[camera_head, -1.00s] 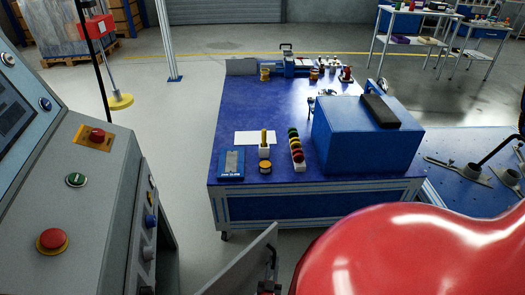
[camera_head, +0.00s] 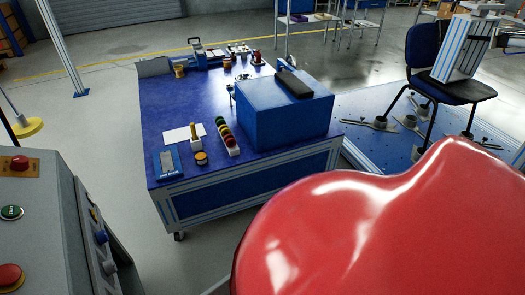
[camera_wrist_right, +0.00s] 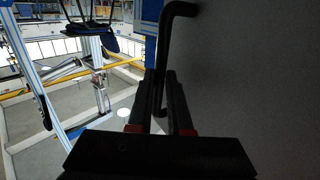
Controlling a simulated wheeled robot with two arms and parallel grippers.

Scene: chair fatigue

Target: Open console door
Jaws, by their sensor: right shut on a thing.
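The grey console (camera_head: 40,225) stands at the left of the head view, with its buttons on the sloped top and side. In the right wrist view, the grey door panel (camera_wrist_right: 255,80) fills the right side and carries a black bar handle (camera_wrist_right: 166,35). My right gripper (camera_wrist_right: 162,76) is shut on this handle, its two dark fingers on either side of the bar. In the head view my red arm covers the lower right, and the right gripper is hidden there. Only a thin grey edge of what looks like the door (camera_head: 216,287) shows at the bottom. My left gripper is out of view.
A blue worktable (camera_head: 170,105) with a blue box (camera_head: 285,112) and small parts stands ahead. A chair (camera_head: 450,85) stands on a blue platform (camera_head: 365,110) at the right. Bare floor (camera_head: 115,140) lies between console and worktable.

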